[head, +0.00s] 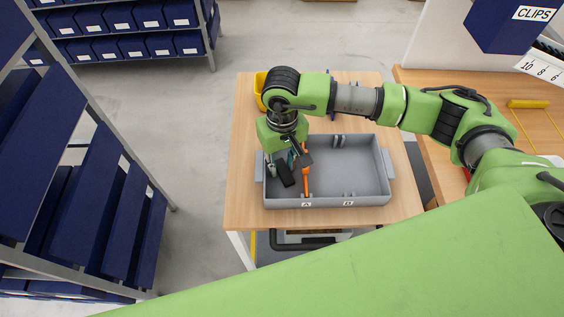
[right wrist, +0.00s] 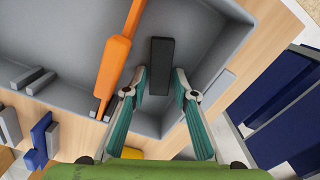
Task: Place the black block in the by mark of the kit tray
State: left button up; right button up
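The grey kit tray (head: 375,199) lies on a wooden table, with an A label (head: 307,204) and a B label (head: 348,203) on its near wall. The black block (head: 286,175) is inside the tray's left part; it also shows in the right wrist view (right wrist: 161,66). My right gripper (head: 283,161) points down over the tray's left part. In the right wrist view its two fingers (right wrist: 160,80) are apart, with the near end of the block between their tips and gaps on both sides. My left gripper is not in view.
An orange tool (head: 305,181) lies in the tray just right of the block, close to my right gripper. The tray's right part is largely bare, with small grey ridges (head: 338,140) at its far wall. A yellow bin (head: 260,88) stands behind on the table.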

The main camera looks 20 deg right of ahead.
aim_at(282, 167)
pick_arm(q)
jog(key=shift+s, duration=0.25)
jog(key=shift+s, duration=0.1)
pick_arm(e)
jog(key=shift+r, duration=0.1)
